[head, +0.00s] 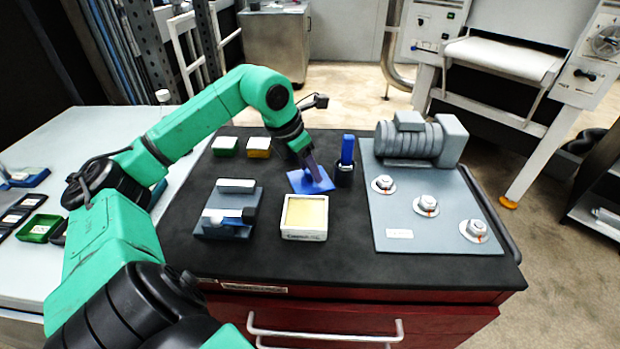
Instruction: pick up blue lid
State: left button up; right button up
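The blue lid (298,181) is a flat blue square near the middle of the black-topped bench, behind an open white box. My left arm reaches in from the left, and its gripper (314,174) points down onto the lid. The fingers overlap the lid's middle in the picture. I cannot tell whether they grip the lid or only stand over it, nor whether the lid is lifted. My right gripper is not in view.
The open white box (304,232) has yellowish contents. A black cup (344,176) with a blue item stands just right of the lid. A grey fixture (244,196) lies left; small green (225,152) and yellow (258,154) boxes stand behind. A grey motor plate (400,220) fills the right.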

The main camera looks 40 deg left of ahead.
pick_arm(q)
grip_shut()
jog(key=shift+r, duration=0.1)
